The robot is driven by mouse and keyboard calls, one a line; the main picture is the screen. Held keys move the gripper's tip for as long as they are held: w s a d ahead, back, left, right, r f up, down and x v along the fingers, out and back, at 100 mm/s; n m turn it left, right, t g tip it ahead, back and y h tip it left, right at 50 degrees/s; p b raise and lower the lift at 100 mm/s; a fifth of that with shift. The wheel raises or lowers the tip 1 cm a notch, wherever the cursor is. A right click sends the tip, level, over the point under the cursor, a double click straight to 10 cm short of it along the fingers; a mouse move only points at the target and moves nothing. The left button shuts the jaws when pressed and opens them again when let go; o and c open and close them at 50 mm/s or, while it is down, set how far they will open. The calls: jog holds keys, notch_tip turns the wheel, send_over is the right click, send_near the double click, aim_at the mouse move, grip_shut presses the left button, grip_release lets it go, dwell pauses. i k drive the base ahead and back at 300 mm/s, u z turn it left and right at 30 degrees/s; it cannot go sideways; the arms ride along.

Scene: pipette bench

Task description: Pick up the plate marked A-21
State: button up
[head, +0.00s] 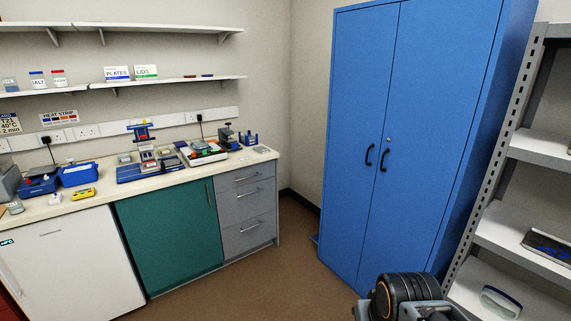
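I cannot make out any plate marked A-21; no such marking is readable from here. A small flat pale item (262,149) lies at the right end of the bench, too small to identify. Part of my arm shows at the bottom right, but my gripper's fingers are not in view.
The bench (100,192) along the left wall holds several devices and blue boxes (78,174). Signs reading PLATES (117,73) and LIDS (146,72) stand on the wall shelf. A tall blue cabinet (420,130) is shut. Grey shelving (545,145) stands right. Brown floor (255,285) is open before the bench.

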aim_at(262, 149)
jog(key=u, duration=0.15)
jog(key=i, duration=2.7)
jog(key=u, duration=0.55)
jog(key=i, duration=1.5)
jog(key=u, duration=0.3)
